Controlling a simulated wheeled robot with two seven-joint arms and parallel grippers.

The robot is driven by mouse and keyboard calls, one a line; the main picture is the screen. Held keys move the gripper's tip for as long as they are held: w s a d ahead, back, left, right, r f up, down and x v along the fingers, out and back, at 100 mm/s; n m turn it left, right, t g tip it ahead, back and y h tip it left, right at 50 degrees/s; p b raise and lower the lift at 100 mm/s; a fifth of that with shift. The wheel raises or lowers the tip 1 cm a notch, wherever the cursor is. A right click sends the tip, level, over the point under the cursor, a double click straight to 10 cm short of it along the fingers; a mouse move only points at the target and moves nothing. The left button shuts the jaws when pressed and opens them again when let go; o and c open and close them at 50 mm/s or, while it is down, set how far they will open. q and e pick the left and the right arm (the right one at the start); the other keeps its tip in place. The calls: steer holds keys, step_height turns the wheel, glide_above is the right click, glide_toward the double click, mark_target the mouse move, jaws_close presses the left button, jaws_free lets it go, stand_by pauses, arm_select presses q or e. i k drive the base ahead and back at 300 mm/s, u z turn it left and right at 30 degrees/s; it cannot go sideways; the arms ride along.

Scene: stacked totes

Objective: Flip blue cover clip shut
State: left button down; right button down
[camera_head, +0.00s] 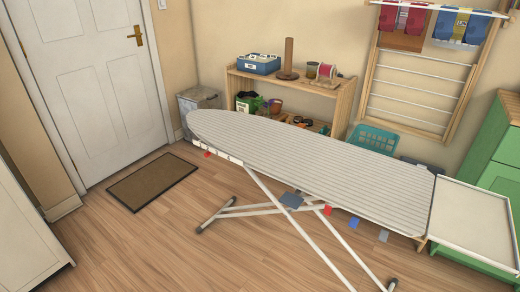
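A small blue clip (354,222) hangs at the near edge of the ironing board's grey striped cover (300,160), toward the right. It is too small to tell whether it is open or shut. A red clip (327,210) is just left of it and a grey clip (383,236) just right of it. Another red clip (207,154) is near the board's left end. Neither of my grippers is in view.
The board stands on crossed white legs (318,238) with a blue-grey plate (291,200) at the crossing. A white tray (470,222) adjoins its right end. A shelf (338,97), teal basket (374,138) and green cabinet (492,135) stand behind. Floor in front is clear.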

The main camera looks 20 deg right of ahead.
mark_target(353, 223)
steer(key=z, duration=0.75)
steer(key=k, duration=0.3)
steer(key=z, duration=0.5)
steer(key=i, duration=0.5)
steer(key=k, duration=0.65)
steer(key=u, duration=0.75)
steer(key=i, duration=1.2)
steer(key=z, duration=0.7)
